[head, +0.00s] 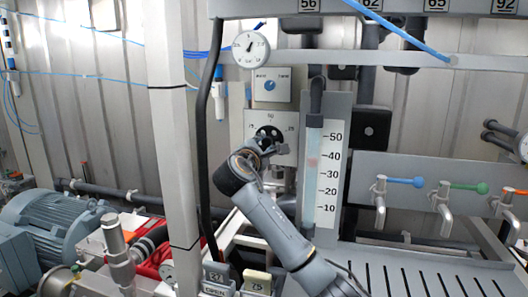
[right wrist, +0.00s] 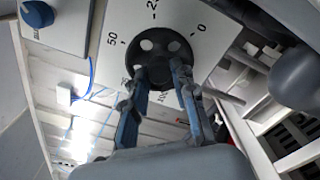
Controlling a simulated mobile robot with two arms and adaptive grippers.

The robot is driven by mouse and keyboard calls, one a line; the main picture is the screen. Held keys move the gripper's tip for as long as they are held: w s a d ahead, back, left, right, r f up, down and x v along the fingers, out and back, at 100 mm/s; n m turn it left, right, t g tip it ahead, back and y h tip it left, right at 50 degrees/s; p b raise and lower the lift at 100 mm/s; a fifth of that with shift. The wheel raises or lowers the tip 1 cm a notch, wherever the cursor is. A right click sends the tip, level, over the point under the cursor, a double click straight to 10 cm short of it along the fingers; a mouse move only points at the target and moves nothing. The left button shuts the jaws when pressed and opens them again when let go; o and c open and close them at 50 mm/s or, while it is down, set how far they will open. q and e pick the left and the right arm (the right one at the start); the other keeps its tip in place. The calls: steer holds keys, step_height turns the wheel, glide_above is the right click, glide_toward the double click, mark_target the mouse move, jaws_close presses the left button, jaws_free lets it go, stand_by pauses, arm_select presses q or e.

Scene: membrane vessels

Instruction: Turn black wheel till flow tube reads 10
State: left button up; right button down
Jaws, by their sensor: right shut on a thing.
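The black wheel (head: 268,132) sits on a pale dial plate at the middle of the head view. It fills the upper middle of the right wrist view (right wrist: 157,46), with round holes in its face. My right gripper (head: 266,148) is at the wheel's lower edge, shut on it. In the right wrist view both fingertips (right wrist: 160,76) meet the wheel's rim. The flow tube (head: 312,190) stands just right of the wheel, upright beside a scale marked 10 to 50. A faint reddish float (head: 313,162) shows in it between 30 and 40. My left gripper is not in view.
A round gauge (head: 251,49) and a panel with a blue knob (head: 270,85) are above the wheel. A grey post (head: 172,130) and a black hose (head: 203,150) stand to the left. Taps with coloured handles (head: 405,181) are at the right.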

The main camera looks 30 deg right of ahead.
steer(key=m+b, duration=0.4)
steer(key=m, duration=0.3)
steer(key=shift+f, duration=0.1)
steer(key=m+b, duration=0.2)
steer(key=m, duration=0.2)
steer(key=m+b, duration=0.2)
steer(key=m, duration=0.1)
steer(key=shift+a+m, duration=0.1)
steer(key=shift+m, duration=0.2)
steer(key=m+b, duration=0.3)
steer(key=m, duration=0.6)
steer(key=shift+m+b, duration=0.4)
steer(key=shift+m, duration=1.4)
steer(key=shift+b, duration=0.3)
